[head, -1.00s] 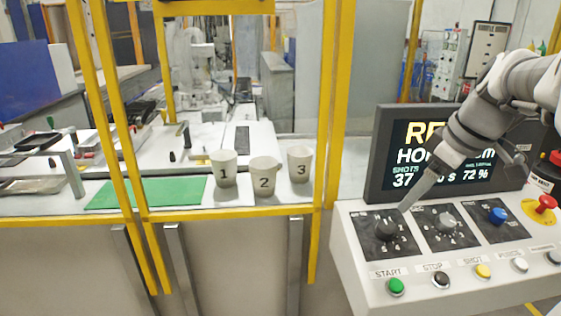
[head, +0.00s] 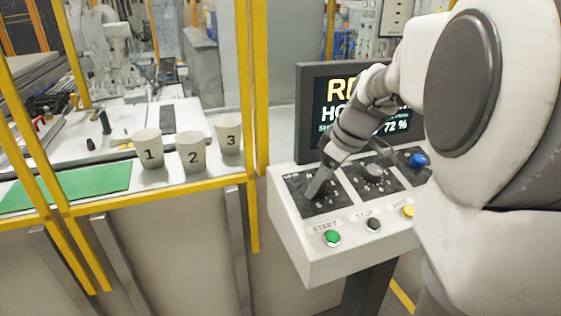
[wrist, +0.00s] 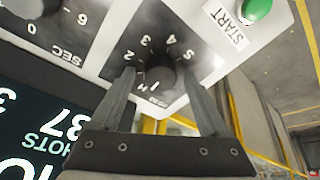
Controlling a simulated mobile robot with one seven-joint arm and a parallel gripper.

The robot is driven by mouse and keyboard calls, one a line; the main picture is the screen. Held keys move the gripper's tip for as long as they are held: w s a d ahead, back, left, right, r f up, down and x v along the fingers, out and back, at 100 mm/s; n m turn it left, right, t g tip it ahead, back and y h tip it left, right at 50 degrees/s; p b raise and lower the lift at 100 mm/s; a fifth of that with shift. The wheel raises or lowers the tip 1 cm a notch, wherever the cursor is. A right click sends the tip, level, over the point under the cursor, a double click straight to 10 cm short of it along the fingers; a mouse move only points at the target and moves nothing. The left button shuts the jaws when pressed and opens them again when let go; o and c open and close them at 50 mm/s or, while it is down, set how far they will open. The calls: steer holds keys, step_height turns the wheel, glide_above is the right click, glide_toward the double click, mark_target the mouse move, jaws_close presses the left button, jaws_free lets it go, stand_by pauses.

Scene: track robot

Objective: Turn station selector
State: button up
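The station selector is a black rotary knob (wrist: 160,76) on a dark plate marked H and 1 to 5, the leftmost knob on the console. In the wrist view it lies between my two fingers, with a gap visible on each side. My gripper (wrist: 159,70) is open, one finger to each side of the knob; whether the tips are level with it is unclear. In the head view my gripper (head: 317,190) points down at the selector plate (head: 298,183) and hides most of the knob.
Green START (head: 332,238), black STOP (head: 373,224) and a yellow button (head: 408,211) line the front. The screen (head: 310,90) stands behind. Numbered cups (head: 192,152) stand behind the yellow frame.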

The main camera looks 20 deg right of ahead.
jaws_close()
